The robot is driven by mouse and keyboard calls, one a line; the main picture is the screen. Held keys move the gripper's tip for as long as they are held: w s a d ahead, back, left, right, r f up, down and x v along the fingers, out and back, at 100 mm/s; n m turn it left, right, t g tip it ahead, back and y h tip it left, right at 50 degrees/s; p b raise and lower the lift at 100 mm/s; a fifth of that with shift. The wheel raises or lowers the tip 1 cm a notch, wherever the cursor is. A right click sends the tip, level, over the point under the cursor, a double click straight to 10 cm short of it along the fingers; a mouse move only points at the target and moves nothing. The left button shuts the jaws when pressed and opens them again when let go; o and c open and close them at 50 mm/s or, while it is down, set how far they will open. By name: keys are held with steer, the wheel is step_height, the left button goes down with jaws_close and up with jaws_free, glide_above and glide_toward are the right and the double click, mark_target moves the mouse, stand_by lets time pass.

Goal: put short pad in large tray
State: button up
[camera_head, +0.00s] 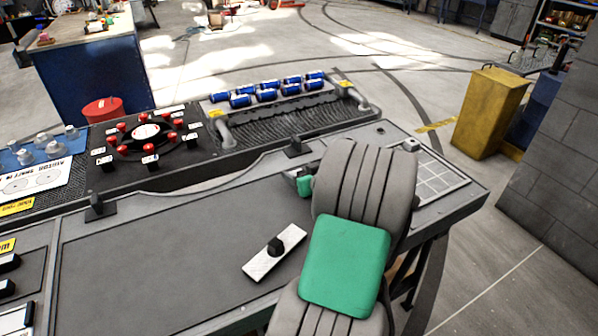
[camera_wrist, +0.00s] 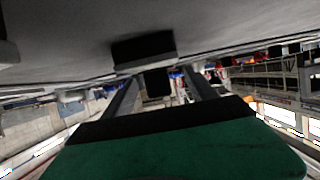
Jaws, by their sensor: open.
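A flat pale plate with a black knob (camera_head: 262,264), probably the short pad, lies alone on the dark bench top. It also shows upside down in the wrist view, with its knob (camera_wrist: 157,83) seen between my fingers. My gripper (camera_wrist: 161,78) is open and empty. I cannot tell how far its fingertips are from the knob. No tray is clearly marked as the large one. A dark ribbed tray (camera_head: 300,118) with grey end handles is at the back, and a pale gridded panel (camera_head: 441,180) is at the right end.
Several blue cylinders (camera_head: 268,96) lie in rows behind the ribbed tray. A round black fixture with red knobs (camera_head: 146,133) is left of it. Small black brackets (camera_head: 100,207) stand on the bench. The bench top (camera_head: 170,255) left of the plate is clear. A yellow bin (camera_head: 490,112) stands beyond.

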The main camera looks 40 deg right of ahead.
steer(key=v, duration=1.1)
